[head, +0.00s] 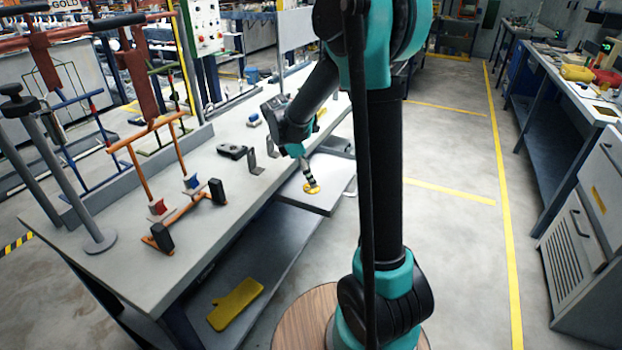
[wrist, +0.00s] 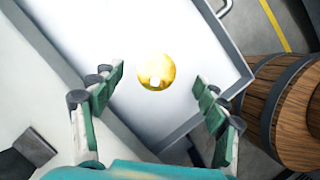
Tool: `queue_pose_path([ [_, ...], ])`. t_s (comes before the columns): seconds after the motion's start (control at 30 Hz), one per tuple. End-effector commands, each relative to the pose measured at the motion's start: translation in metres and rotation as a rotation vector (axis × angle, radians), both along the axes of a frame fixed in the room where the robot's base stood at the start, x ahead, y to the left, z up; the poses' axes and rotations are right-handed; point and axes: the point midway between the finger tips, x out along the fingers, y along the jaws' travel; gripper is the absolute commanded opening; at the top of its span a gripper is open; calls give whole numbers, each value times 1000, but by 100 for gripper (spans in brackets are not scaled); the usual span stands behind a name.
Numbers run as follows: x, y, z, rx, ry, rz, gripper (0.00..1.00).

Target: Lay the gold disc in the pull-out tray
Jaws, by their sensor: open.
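The gold disc (wrist: 156,72) lies flat on the white floor of the pull-out tray (wrist: 215,45) in the wrist view, with a small pale spot at its middle. In the head view the disc (head: 311,188) rests on the tray (head: 322,205), which sticks out from the bench's side. My gripper (wrist: 158,85) is open, its two green-padded fingers wide apart on either side of the disc and not touching it. In the head view my gripper (head: 309,180) is just above the disc; its fingers are small there.
The grey bench top (head: 190,220) holds an orange rack (head: 160,170), dark brackets (head: 265,157) and a black part (head: 231,152). A wooden round thing (wrist: 295,110) stands right of the tray. The aisle floor is clear.

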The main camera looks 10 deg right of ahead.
Motion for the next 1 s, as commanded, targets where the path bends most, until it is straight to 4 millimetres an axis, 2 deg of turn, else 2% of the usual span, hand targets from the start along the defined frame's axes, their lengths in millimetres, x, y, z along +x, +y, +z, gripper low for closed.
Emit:
queue_pose_path([
  [0.3, -2, 24, 60, 0, 0, 2, 74],
  [0.43, -2, 31, 78, 0, 0, 2, 74],
  [0.6, -3, 35, 90, 2, -2, -3, 74],
  [0.67, -7, 32, 89, 10, -13, -25, 74],
  [0.77, -22, 20, 82, 45, -64, -123, 74],
  [0.87, -48, 2, 66, 113, -152, -303, 74],
  [1.0, -95, -22, 38, 237, -292, -625, 74],
])
